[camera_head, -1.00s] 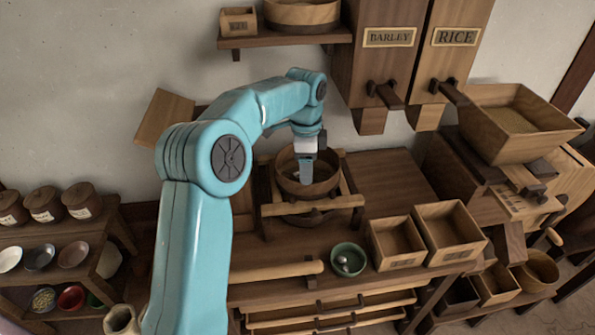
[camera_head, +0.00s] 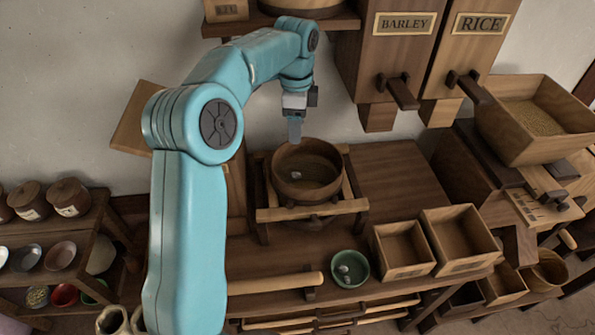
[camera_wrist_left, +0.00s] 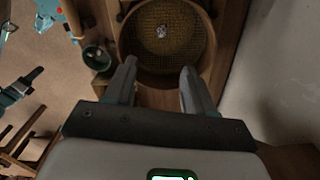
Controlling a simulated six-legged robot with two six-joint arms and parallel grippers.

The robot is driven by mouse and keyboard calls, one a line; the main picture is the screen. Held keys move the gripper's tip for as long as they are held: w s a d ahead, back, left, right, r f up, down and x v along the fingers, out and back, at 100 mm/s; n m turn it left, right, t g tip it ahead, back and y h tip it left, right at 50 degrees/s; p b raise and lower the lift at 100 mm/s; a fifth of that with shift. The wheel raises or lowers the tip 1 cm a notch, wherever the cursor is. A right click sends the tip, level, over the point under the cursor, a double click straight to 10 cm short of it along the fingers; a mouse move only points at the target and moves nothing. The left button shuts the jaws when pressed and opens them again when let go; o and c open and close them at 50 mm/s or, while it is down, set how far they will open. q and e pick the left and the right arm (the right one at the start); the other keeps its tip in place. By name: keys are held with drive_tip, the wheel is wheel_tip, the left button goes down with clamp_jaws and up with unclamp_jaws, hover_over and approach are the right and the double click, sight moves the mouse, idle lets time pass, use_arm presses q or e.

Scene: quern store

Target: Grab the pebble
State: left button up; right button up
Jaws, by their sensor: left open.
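A pale grey pebble (camera_head: 296,175) lies inside a round wooden sieve (camera_head: 333,171) on the bench. In the left wrist view the pebble (camera_wrist_left: 162,31) rests on the sieve's mesh, beyond my fingers. My left gripper (camera_head: 294,138) is above the back left part of the sieve, apart from the pebble. In the left wrist view my left gripper (camera_wrist_left: 159,70) has its two fingers apart with nothing between them.
A green bowl (camera_head: 364,260) with small pale stones stands in front of the sieve. Two open wooden boxes (camera_head: 407,271) are at its right. Barley (camera_head: 393,55) and rice (camera_head: 465,65) bins hang above. A shelf (camera_head: 300,27) is close to my left forearm.

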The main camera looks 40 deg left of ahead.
use_arm(q)
hover_over(298, 174)
drive_tip(key=f, duration=0.7)
drive_tip(key=s+f, duration=0.1)
drive_tip(key=f, duration=0.2)
drive_tip(key=shift+a+f, duration=0.1)
drive_tip(key=shift+f, duration=0.25)
drive_tip(key=f, duration=0.3)
drive_tip(key=w+f, duration=0.1)
drive_tip(key=f, duration=0.1)
drive_tip(key=shift+f+p, duration=0.25)
drive_tip(key=shift+p, duration=0.05)
clamp_jaws()
